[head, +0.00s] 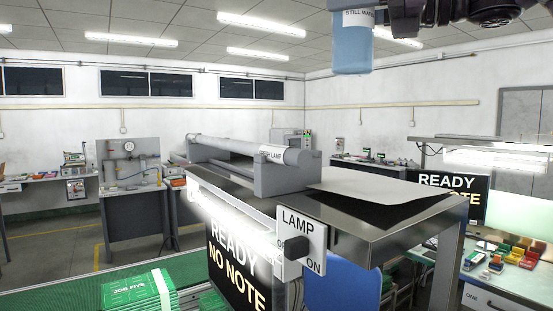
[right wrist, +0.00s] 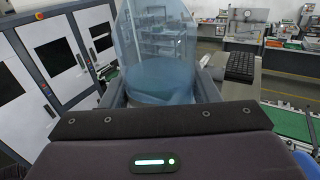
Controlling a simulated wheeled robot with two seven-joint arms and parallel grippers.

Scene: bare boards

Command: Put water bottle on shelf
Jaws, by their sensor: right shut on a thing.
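The water bottle (head: 352,50) is translucent blue with a white label reading "STILL WAT…". It hangs upright at the top of the head view, its upper part cut off by the frame. My right gripper (head: 378,14) is shut on it from the right, high above the metal shelf (head: 440,201). In the right wrist view the bottle (right wrist: 155,50) stands just beyond the dark gripper body (right wrist: 160,135). The fingertips are mostly hidden there. My left gripper is in neither view.
A long grey lamp unit (head: 245,150) lies along the shelf's left part. A pale flat sheet (head: 380,184) covers part of its right. A lamp switch box (head: 301,243) sticks out in front. Green boxes (head: 137,292) stand at the lower left. A bench (head: 500,285) is at right.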

